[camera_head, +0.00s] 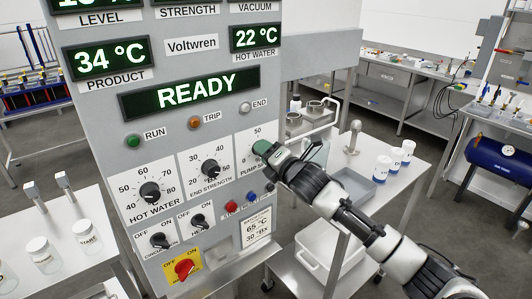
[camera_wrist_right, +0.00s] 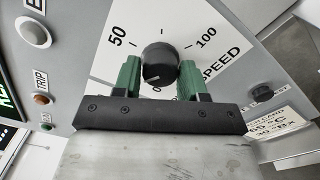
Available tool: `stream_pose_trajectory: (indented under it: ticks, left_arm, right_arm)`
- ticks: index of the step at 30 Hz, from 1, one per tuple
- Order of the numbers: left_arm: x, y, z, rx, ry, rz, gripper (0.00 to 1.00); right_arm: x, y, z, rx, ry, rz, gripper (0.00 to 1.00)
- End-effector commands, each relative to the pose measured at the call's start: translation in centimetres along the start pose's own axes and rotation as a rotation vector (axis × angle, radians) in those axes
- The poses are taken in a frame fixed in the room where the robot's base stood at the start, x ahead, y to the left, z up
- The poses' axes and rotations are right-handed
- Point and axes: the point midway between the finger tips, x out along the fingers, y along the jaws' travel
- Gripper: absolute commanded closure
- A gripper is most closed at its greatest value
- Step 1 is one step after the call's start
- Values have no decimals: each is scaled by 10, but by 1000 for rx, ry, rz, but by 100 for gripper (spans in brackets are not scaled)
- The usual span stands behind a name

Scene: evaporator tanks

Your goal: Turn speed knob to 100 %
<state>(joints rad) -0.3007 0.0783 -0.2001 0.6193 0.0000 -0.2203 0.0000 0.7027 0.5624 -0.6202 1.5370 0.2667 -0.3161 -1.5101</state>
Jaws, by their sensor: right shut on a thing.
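The pump speed knob (camera_wrist_right: 160,63) is round and black on a white dial plate (camera_wrist_right: 205,15). Its scale shows 50 at upper left and 100 at upper right in the right wrist view. A short white mark on the knob points down and slightly left, towards the 0 end. My right gripper (camera_wrist_right: 160,78) has its green fingers on both sides of the knob, shut on it. In the head view my right gripper (camera_head: 264,150) covers the knob and part of the dial's label. My left gripper is not in view.
Hot water knob (camera_head: 150,190) and end strength knob (camera_head: 210,168) sit left of my gripper. Below are coloured push buttons (camera_head: 232,207), a red switch (camera_head: 184,268) and a setpoint card (camera_head: 257,227). The display (camera_head: 192,94) reads READY. A metal table (camera_head: 400,205) stands right.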

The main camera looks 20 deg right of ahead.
Motion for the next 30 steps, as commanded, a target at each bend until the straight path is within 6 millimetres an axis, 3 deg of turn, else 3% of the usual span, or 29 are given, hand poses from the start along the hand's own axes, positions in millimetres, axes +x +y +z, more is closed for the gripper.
stream_pose_trajectory:
  ticks: [30]
  left_arm:
    - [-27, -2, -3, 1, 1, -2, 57]
  right_arm:
    - [0, 1, 1, 889, -1, 0, 82]
